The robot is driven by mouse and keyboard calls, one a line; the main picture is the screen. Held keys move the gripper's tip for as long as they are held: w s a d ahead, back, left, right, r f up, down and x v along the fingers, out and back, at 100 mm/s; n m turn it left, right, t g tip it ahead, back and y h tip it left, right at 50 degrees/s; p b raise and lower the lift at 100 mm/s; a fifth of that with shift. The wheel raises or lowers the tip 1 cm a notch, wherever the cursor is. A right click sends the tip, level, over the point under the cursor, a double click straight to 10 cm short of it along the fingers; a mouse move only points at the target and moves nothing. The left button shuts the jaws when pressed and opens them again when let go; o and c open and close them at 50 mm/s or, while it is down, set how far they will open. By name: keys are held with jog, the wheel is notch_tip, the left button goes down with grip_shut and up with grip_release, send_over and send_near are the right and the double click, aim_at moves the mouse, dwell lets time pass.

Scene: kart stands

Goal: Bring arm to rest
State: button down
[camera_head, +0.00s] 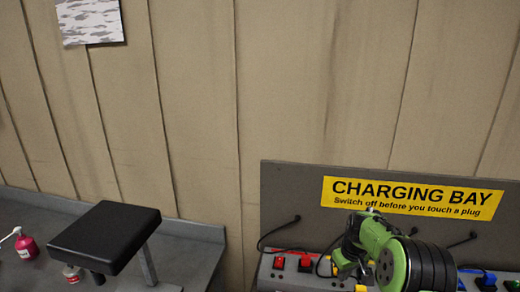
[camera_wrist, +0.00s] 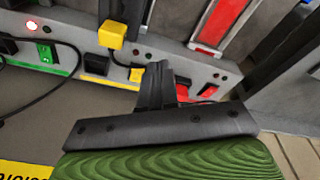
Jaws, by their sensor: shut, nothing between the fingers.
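My green and black arm (camera_head: 412,262) reaches up at the lower right of the head view, in front of the charging bay. In the wrist view my gripper (camera_wrist: 158,78) shows its dark fingers together, with nothing between them. They stand over the grey strip of the charging bay (camera_wrist: 120,58), close to its switches; whether they touch it I cannot tell. In the head view the arm hides part of the strip, and the fingers are hard to make out.
A yellow CHARGING BAY sign (camera_head: 412,198) is on the grey back panel. A yellow plug (camera_wrist: 112,35), a green switch (camera_wrist: 46,53) and cables sit near my fingers. A black padded stand (camera_head: 108,235) and a pink bottle (camera_head: 26,245) are on the left counter.

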jog(key=s+a+r+m+t+b, duration=0.1)
jog(key=s+a+r, duration=0.2)
jog(key=s+r, duration=0.35)
jog(key=s+a+r+t+b, duration=0.1)
jog(key=s+a+r, duration=0.2)
jog(key=s+r, duration=0.4)
jog(key=s+a+m+b, duration=0.1)
jog(key=s, duration=1)
jog(key=s+a+m+t+b, duration=0.1)
jog(key=s+a, duration=0.1)
jog(key=s, duration=0.9)
jog(key=shift+a+r+m+t+b, duration=0.2)
jog(key=shift+a+m+t+b, duration=0.1)
jog(key=shift+b, duration=0.05)
